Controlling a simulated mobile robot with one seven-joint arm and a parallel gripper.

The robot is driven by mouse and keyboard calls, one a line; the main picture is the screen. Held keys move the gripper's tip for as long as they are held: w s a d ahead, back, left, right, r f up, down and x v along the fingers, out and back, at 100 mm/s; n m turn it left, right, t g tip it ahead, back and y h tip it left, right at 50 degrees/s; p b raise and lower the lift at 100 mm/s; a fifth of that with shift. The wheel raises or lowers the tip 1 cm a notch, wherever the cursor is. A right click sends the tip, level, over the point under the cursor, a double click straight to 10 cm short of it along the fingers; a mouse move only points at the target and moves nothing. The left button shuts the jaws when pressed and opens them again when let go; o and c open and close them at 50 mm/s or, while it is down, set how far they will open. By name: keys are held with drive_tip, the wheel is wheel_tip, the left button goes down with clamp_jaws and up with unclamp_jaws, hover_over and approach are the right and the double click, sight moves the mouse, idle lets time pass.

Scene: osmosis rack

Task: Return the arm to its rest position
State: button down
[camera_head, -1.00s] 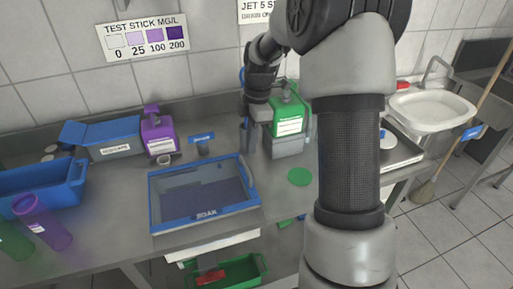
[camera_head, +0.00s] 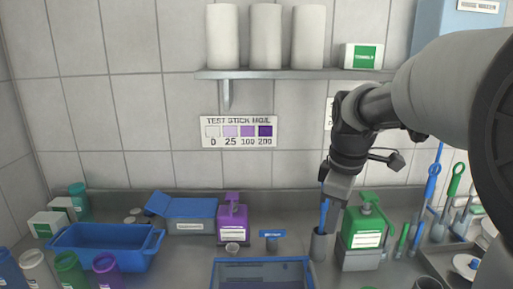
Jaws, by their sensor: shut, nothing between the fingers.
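My arm comes in from the right edge, in front of the wall. My gripper (camera_head: 337,188) points down above the counter, left of the green pump bottle (camera_head: 367,226). It is shut and looks empty. Just below it, a blue-handled tool (camera_head: 323,214) stands upright in a grey cup (camera_head: 319,245). The gripper overlaps the handle's top in the picture; I cannot tell whether they touch.
A shelf (camera_head: 290,74) with white rolls is above. On the counter are a purple pump bottle (camera_head: 232,220), a blue bin (camera_head: 105,246), a blue-rimmed tray (camera_head: 262,262) and several bottles at left. Tools with blue and green handles (camera_head: 432,184) stand at right.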

drive_tip(key=s+a+r+m+t+p, duration=0.1)
drive_tip(key=s+r+m+t, duration=0.1)
drive_tip(key=s+m, duration=0.4)
drive_tip(key=s+a+r+m+t+p, duration=0.1)
drive_tip(key=s+a+m, duration=0.1)
drive_tip(key=s+m, duration=0.4)
drive_tip(key=s, duration=0.5)
drive_tip(key=shift+a+r+t+p, duration=0.3)
drive_tip(key=shift+r+t+p, duration=0.1)
drive_tip(key=shift+s, duration=0.1)
